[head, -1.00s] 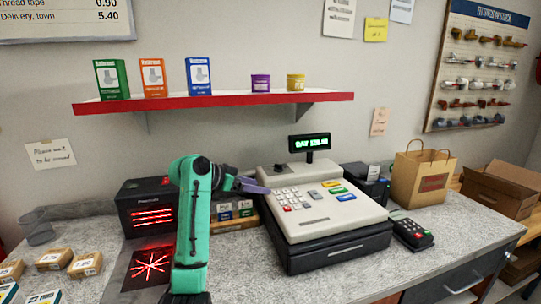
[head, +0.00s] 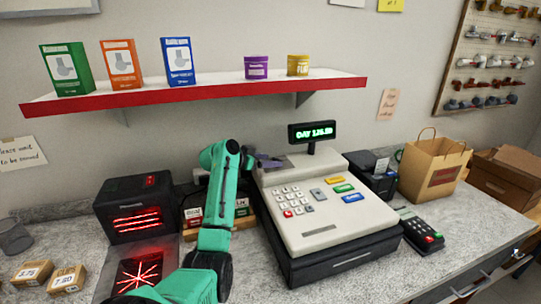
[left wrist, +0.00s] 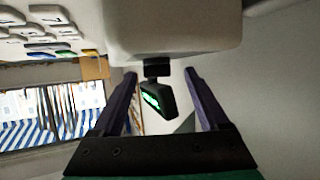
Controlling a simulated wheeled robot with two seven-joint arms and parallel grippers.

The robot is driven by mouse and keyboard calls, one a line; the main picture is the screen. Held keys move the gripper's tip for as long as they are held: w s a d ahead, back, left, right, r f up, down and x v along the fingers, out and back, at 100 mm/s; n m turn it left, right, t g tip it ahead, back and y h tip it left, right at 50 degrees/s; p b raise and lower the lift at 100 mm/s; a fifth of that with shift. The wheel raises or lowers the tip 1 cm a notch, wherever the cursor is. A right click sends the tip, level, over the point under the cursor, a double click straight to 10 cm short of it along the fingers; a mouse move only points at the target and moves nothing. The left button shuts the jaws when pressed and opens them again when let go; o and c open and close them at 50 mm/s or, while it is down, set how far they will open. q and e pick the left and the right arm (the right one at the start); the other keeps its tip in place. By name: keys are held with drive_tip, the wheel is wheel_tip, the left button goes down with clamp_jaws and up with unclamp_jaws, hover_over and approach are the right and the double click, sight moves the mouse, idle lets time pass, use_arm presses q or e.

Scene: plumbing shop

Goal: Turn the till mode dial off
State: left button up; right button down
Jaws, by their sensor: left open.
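The till (head: 320,205) is a cream cash register with a dark base, standing on the counter. Its pole display (head: 312,131) glows green and seems to read "DAY" and a number. My left gripper (head: 271,162) is at the till's top left back corner, where the mode dial sits; the dial cannot be told apart from the dark fingers there. In the left wrist view, the gripper (left wrist: 163,78) is open and empty, its fingers spread apart, with the till body (left wrist: 185,25) at the top and the display (left wrist: 156,100) seen beyond, between the fingers. My right gripper is not in view.
A red-lit scanner box (head: 134,209) stands left of my arm. A card reader (head: 420,234), a printer (head: 371,175) and a paper bag (head: 431,170) are right of the till. A red-edged shelf (head: 215,93) hangs above. The front right counter is clear.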

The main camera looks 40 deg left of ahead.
use_arm(q)
drive_tip(key=shift+w+d, duration=0.15)
drive_tip(key=shift+w, duration=0.2)
drive_tip(key=shift+d, duration=0.1)
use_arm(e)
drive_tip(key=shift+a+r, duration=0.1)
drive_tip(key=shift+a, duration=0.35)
use_arm(q)
drive_tip(key=shift+f, duration=0.1)
clamp_jaws()
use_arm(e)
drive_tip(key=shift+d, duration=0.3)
